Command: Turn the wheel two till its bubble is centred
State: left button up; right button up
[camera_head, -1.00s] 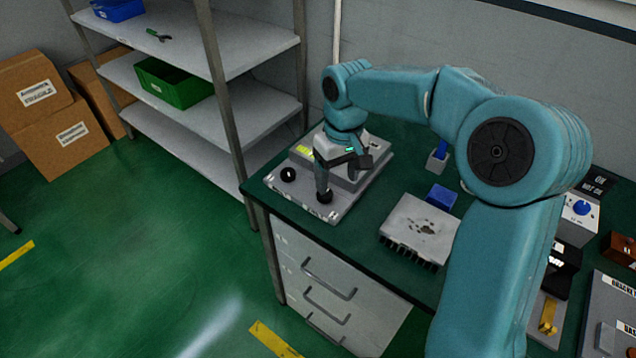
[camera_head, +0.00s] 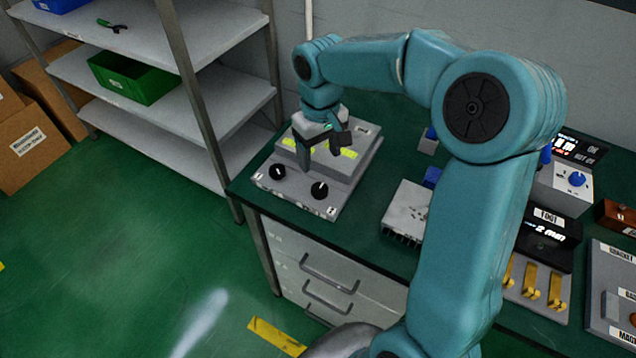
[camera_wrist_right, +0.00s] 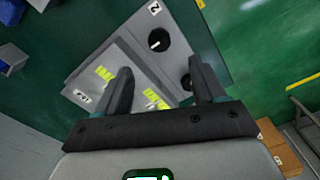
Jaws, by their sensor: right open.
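Wheel two (camera_head: 318,190) is a black knob with a white mark at the front right of a grey levelling box (camera_head: 344,192). The wrist view shows the wheel (camera_wrist_right: 159,41) beside a "2" label. The other black wheel (camera_head: 277,172) sits to its left. Yellow-green level vials (camera_head: 348,153) lie on the box's raised part; their bubbles are too small to read. My right gripper (camera_head: 320,160) is open and empty, above the box and behind wheel two, apart from it. In the wrist view its fingers (camera_wrist_right: 158,78) stand apart, partly hiding the vials. My left gripper is not in view.
A grey finned block (camera_head: 404,212) stands on the green bench right of the box, partly behind my right arm. Several control boxes, one with a blue knob (camera_head: 577,179), stand farther right. Shelves with a green bin (camera_head: 135,77) are at the left.

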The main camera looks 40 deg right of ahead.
aim_at(320, 189)
jog(key=f, duration=1.1)
jog(key=shift+d+f, duration=0.2)
jog(key=shift+f, duration=0.1)
jog(key=shift+a, duration=0.1)
jog(key=c, duration=1.1)
